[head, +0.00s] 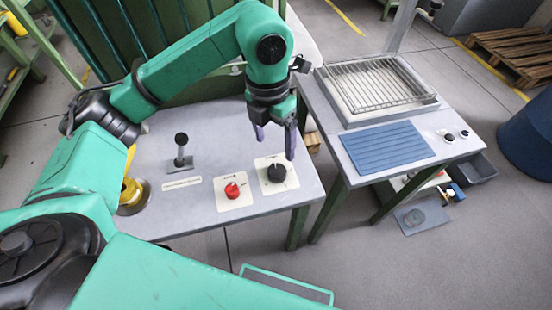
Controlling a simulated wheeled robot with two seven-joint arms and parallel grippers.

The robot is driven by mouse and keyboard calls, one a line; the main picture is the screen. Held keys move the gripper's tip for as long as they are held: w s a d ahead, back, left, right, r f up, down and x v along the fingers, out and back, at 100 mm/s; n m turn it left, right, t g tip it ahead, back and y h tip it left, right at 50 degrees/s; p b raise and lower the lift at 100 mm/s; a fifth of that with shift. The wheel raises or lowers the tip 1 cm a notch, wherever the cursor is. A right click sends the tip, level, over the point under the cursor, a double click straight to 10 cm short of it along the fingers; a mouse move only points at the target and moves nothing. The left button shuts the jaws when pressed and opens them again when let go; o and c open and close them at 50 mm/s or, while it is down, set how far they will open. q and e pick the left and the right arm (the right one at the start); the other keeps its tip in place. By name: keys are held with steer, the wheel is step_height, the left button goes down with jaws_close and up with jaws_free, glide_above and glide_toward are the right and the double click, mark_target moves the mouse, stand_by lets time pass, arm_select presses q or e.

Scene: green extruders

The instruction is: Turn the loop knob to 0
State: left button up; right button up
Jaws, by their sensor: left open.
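A black round knob (277,172) sits on a white square plate at the right front of the grey table. A red knob (232,190) sits on a similar plate to its left. The labels on both plates are too small to read, so I cannot tell which is the loop knob. My left gripper (274,144) points down just above and behind the black knob, with its fingers apart and nothing between them. One finger overlaps the right edge of the black knob's plate in the picture; contact cannot be told. My right gripper is not in view.
A black lever (181,150) stands upright on the grey table (213,160), left of the knobs. A yellow post with a round base (132,195) is at the table's left. A second table at right holds a wire rack (375,84) and a blue ribbed mat (387,147).

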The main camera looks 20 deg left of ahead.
arm_select(q)
step_height(320, 180, up, 5)
steer(key=shift+a+f, duration=0.1)
steer(key=shift+a, duration=0.05)
steer(key=shift+w, duration=0.1)
